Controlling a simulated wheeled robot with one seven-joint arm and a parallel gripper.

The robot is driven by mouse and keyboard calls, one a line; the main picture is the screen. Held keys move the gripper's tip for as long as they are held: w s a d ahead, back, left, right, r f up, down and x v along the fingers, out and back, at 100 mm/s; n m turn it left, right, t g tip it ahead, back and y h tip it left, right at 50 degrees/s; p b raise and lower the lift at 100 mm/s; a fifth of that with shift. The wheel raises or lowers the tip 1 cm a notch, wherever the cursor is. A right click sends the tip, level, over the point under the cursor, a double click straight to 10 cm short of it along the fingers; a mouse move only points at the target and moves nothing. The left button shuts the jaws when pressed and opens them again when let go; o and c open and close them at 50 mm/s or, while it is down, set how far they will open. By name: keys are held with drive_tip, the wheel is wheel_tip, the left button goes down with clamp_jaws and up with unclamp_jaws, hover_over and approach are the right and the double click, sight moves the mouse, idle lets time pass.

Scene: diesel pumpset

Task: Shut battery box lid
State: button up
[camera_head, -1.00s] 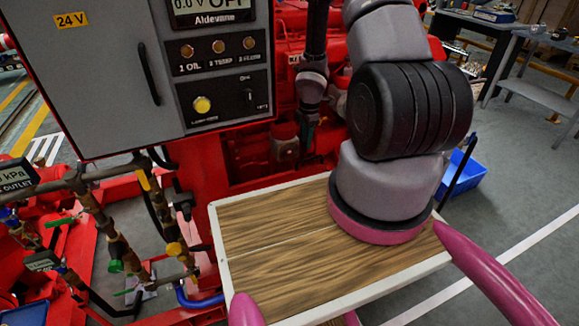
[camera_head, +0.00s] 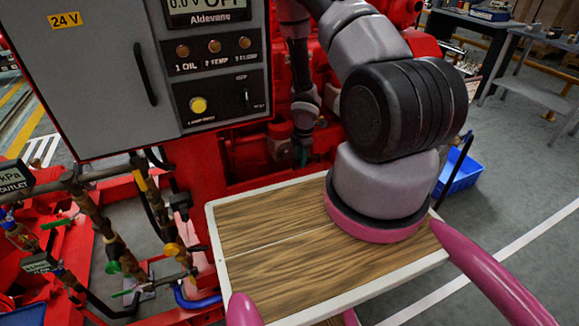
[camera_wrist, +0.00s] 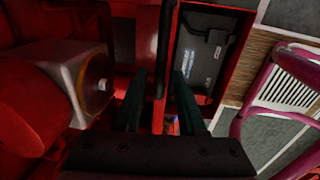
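In the wrist view my gripper (camera_wrist: 160,105) has its two dark fingers spread apart, with nothing clearly held. A red panel with a rounded dark edge (camera_wrist: 163,55) stands upright beyond and between the fingers; it may be the battery box lid, but I cannot be sure. Just right of it a dark battery (camera_wrist: 205,55) with a handle and labels lies in a red-walled box (camera_wrist: 238,60), which shows open. In the head view my gripper (camera_head: 301,158) is small and low beside the red engine, beyond my arm. The battery box and lid cannot be made out there.
A grey control cabinet (camera_head: 95,75) stands at the left, close to my gripper. Pipes and valves (camera_head: 110,240) lie below it. A red block with a grey face (camera_wrist: 90,85) is left of the fingers. A blue crate (camera_head: 462,172) sits on the floor at the right.

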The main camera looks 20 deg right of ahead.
clamp_jaws()
drive_tip(key=shift+s, duration=0.15)
drive_tip(key=shift+s+d+f, duration=0.1)
drive_tip(key=shift+s+d, duration=0.05)
drive_tip(key=shift+s, duration=0.9)
